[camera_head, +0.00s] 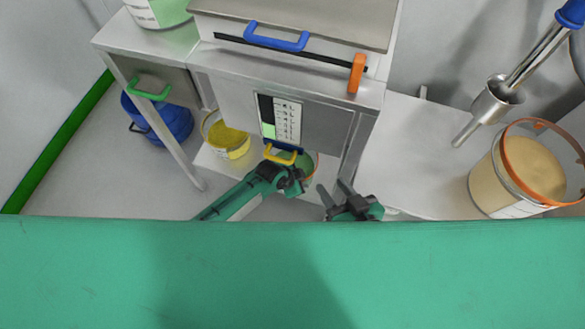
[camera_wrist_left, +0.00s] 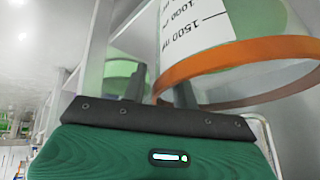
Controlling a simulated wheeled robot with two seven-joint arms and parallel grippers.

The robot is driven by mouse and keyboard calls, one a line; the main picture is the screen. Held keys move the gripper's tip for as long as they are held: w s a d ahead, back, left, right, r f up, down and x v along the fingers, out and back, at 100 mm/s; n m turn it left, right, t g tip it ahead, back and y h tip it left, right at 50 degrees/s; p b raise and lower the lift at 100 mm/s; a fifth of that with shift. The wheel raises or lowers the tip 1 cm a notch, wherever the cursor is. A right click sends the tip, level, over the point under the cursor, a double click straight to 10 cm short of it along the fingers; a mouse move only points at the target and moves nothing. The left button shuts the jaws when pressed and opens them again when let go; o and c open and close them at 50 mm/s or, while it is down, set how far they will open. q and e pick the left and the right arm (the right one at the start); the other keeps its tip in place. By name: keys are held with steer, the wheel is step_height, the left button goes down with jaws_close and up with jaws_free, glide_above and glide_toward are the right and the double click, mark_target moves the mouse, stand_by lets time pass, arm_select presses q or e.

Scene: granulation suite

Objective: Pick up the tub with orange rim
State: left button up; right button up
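A tub with green contents (camera_head: 308,166) and an orange edge stands low under the bench, partly hidden by my left arm and a yellow handle. In the left wrist view a volume-marked tub (camera_wrist_left: 195,30) with green contents and an orange band (camera_wrist_left: 235,58) fills the upper right. My left gripper (camera_wrist_left: 160,92) is open, its dark fingers apart, with the band's near end between or just behind them; contact is unclear. It also shows in the head view (camera_head: 299,178). Another orange-rimmed tub (camera_head: 482,186) with tan powder stands at right. My right gripper (camera_head: 334,194) is open and empty.
A bench cabinet (camera_head: 330,122) with a panel and blue, orange and yellow handles overhangs the low tubs. A yellow tub (camera_head: 238,150) and a blue container (camera_head: 168,122) stand left. A steel tool (camera_head: 500,97) hangs near the right tub. A green surface (camera_head: 290,270) fills the foreground.

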arm_select(q)
jaws_close()
steer(key=shift+w+r, duration=0.1)
steer(key=shift+r, duration=0.05)
stand_by(1.0)
